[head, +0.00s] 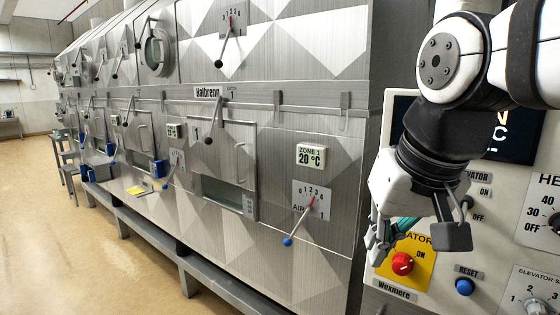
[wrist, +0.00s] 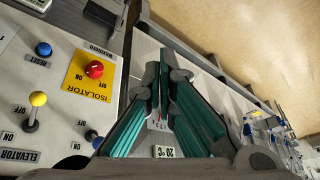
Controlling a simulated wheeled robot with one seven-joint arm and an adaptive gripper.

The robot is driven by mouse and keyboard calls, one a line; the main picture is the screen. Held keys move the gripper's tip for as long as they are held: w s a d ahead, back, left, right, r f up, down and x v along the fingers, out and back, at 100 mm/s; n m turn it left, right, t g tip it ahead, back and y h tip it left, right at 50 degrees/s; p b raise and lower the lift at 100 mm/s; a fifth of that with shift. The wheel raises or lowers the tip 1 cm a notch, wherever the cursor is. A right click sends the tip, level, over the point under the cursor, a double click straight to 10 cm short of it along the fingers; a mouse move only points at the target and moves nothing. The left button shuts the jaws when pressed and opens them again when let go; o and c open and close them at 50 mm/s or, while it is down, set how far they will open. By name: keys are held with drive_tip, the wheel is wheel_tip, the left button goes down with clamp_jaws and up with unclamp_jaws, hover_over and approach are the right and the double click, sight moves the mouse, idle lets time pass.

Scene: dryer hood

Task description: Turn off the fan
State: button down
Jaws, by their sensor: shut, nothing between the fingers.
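My gripper (head: 385,240) hangs in front of the left part of the control panel (head: 420,300), just left of the red isolator knob. In the wrist view its teal-padded fingers (wrist: 164,75) meet at the tips, shut and empty. A blue-tipped switch (wrist: 92,135) with an ON label shows close beside the fingers; its name is hidden. No label reading "fan" is legible. In the head view my wrist and gripper cover part of the panel.
The panel carries a red isolator knob (head: 402,263) on a yellow plate (head: 425,250), a blue reset button (head: 464,287) and a heater dial at right. A metal dryer wall (head: 255,80) with levers runs left. Open floor (head: 40,200) lies at far left.

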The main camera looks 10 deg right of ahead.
drive_tip(key=w+d+r+m, duration=0.3)
drive_tip(key=w+d+r, duration=0.3)
drive_tip(key=d+r, duration=0.1)
drive_tip(key=w+d+r+m+h, duration=0.1)
drive_tip(key=w+d+r+m, duration=0.3)
drive_tip(key=r, duration=0.5)
drive_tip(key=w+d, duration=0.2)
drive_tip(key=d, duration=0.1)
drive_tip(key=shift+r+g+p, duration=0.25)
drive_tip(key=shift+g+p, duration=0.05)
drive_tip(key=shift+p, duration=0.1)
drive_tip(key=shift+w, duration=0.1)
drive_tip(key=x, duration=1.4)
drive_tip(key=shift+d, duration=0.3)
drive_tip(key=shift+a+f+h+b, duration=0.1)
drive_tip(key=shift+a+h+b, duration=0.05)
drive_tip(key=shift+h+b, duration=0.35)
drive_tip(key=shift+f+b, duration=0.15)
drive_tip(key=shift+b, duration=0.3)
